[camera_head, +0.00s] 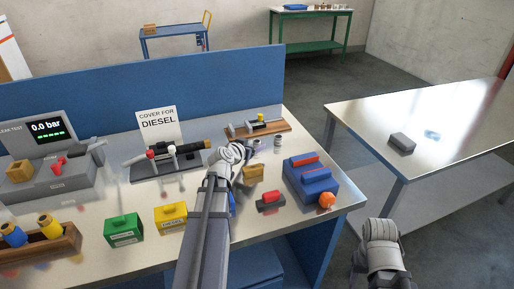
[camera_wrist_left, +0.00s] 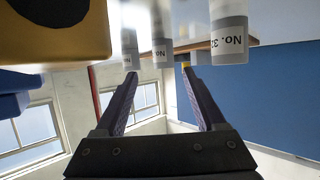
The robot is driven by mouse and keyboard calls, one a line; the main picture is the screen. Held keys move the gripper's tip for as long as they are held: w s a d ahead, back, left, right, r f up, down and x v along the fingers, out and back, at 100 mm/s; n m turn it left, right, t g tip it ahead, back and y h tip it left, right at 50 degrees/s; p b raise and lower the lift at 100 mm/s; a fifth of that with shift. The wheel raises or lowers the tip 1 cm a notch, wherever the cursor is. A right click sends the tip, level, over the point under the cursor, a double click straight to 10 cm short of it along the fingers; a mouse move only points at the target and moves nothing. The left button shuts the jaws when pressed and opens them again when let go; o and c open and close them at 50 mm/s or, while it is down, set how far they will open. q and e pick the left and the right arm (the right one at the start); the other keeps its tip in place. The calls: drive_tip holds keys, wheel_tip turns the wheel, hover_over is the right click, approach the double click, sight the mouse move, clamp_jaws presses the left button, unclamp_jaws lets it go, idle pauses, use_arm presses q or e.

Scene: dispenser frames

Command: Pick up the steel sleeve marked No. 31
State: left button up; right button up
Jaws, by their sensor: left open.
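Three grey steel sleeves stand on the bench and show upside down at the top of the left wrist view. The right one (camera_wrist_left: 229,38) has a label that starts "No. 3", its last digit unclear. The labels of the middle sleeve (camera_wrist_left: 162,48) and the left sleeve (camera_wrist_left: 130,48) are too small to read fully. My left gripper (camera_wrist_left: 159,71) is open and empty, and the middle sleeve appears between its fingertips.
A yellow-brown block (camera_wrist_left: 45,28) with a dark round hole is close beside the gripper. A blue fixture (camera_head: 312,181), an orange knob (camera_head: 327,200) and a red-grey block (camera_head: 270,201) are nearby. A blue panel (camera_head: 120,88) stands behind the bench.

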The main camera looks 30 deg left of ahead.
sight(256, 141)
use_arm(q)
drive_tip(key=shift+a+b+x, duration=0.15)
drive_tip(key=shift+b+x, duration=0.35)
drive_tip(key=shift+x, duration=0.85)
drive_tip(key=shift+a+b+x, duration=0.15)
drive_tip(key=shift+b+x, duration=0.3)
drive_tip(key=shift+x, duration=0.9)
drive_tip(key=shift+s+r, duration=0.1)
drive_tip(key=shift+r, duration=0.05)
drive_tip(key=shift+c, duration=0.3)
clamp_jaws()
